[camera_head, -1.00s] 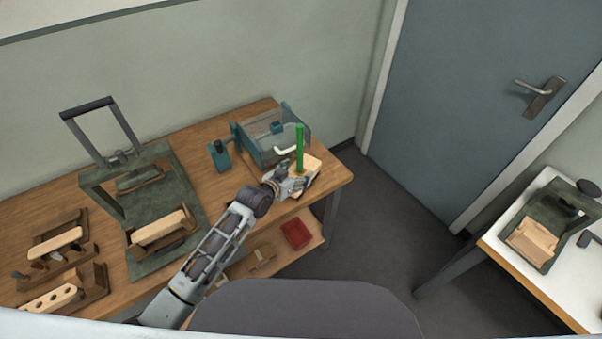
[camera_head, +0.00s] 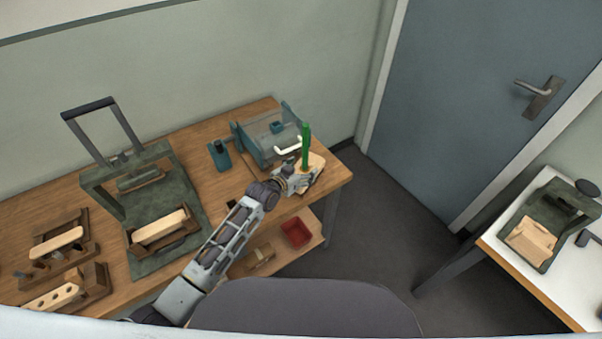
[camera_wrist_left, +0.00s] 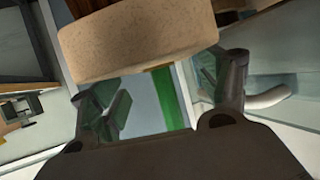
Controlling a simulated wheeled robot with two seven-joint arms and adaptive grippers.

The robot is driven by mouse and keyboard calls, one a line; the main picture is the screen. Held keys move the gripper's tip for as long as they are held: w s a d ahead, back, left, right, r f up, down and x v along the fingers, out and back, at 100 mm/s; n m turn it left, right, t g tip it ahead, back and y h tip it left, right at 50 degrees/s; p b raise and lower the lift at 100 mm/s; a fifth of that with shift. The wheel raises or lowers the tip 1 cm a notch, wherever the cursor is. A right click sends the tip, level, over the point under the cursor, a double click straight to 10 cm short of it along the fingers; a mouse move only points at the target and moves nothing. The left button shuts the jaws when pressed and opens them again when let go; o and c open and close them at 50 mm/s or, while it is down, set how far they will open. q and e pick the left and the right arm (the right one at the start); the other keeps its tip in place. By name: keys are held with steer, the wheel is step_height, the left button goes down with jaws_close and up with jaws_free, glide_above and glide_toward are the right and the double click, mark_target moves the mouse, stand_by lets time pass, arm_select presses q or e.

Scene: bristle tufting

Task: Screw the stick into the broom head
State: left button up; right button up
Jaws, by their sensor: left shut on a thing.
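The green stick (camera_head: 306,145) stands nearly upright at the right end of the wooden bench. Its lower end meets the pale broom head (camera_head: 316,163); I cannot tell how deep it sits. My left gripper (camera_head: 300,181) is at the near side of the broom head. In the left wrist view, the broom head (camera_wrist_left: 140,38) is a rounded pale block lying across the fingers, which are set wide and shut on it. The green stick (camera_wrist_left: 170,97) shows behind, between the fingers. My right gripper is not in view.
A teal fixture with a clear cover (camera_head: 265,135) and white handle stands just behind. A green press (camera_head: 150,200) and wooden racks (camera_head: 60,255) are on the left. A red bin (camera_head: 297,232) sits on the lower shelf. A white table (camera_head: 510,262) stands at right.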

arm_select(q)
steer(key=shift+f, duration=0.75)
steer(key=shift+f, duration=0.15)
steer(key=o, duration=2.1)
steer(key=shift+c, duration=0.2)
steer(key=v, duration=1.2)
